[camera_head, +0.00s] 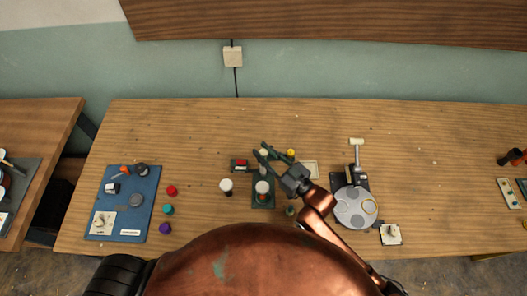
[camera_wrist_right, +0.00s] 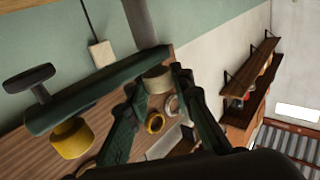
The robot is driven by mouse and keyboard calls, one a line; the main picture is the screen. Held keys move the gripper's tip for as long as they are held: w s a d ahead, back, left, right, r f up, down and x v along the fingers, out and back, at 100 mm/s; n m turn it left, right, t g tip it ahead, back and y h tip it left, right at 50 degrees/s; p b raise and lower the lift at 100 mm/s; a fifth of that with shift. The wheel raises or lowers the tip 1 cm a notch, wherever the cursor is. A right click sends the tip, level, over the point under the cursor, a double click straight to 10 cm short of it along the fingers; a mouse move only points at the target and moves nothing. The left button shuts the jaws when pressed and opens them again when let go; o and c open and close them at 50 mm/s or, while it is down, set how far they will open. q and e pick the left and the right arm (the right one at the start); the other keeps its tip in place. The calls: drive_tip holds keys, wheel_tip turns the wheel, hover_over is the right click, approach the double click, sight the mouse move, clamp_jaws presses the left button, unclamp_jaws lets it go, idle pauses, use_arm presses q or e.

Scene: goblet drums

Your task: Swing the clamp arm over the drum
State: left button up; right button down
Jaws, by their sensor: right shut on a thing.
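The clamp arm (camera_head: 278,151) is a dark green bar behind the stand, with a yellow piece (camera_head: 291,153) at its right end. In the right wrist view the bar (camera_wrist_right: 95,92) crosses left of centre, with the yellow piece under it and a dark T-shaped knob above. My right gripper (camera_head: 264,154) is at the bar's left end, shut on a cream cylinder (camera_wrist_right: 157,80) between its fingertips. How the cylinder joins the bar is partly hidden. A white-topped drum (camera_head: 262,186) stands upright on the green base (camera_head: 263,202), in front of the bar. My left gripper is out of view.
Another white-topped goblet piece (camera_head: 226,186) stands to the left. A blue board (camera_head: 137,227) with small parts and red, teal and purple pieces lie farther left. A grey round device (camera_head: 355,208) stands to the right, near my arm. Bare table lies behind the clamp.

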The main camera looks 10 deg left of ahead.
drive_tip(key=t+p, duration=0.1)
drive_tip(key=m+h+p, duration=0.1)
drive_tip(key=p, duration=0.1)
drive_tip(key=shift+r+m+t, duration=0.25)
drive_tip(key=shift+m+t, duration=0.05)
drive_tip(key=shift+t, duration=0.1)
drive_tip(key=shift+f+m+t+h+p, duration=0.15)
drive_tip(key=shift+m+t+h+p, duration=0.7)
drive_tip(key=shift+h, duration=0.25)
drive_tip(key=c, duration=1.7)
unclamp_jaws()
drive_tip(key=shift+o, duration=0.2)
drive_tip(key=shift+f, duration=0.1)
drive_tip(key=v, duration=1.2)
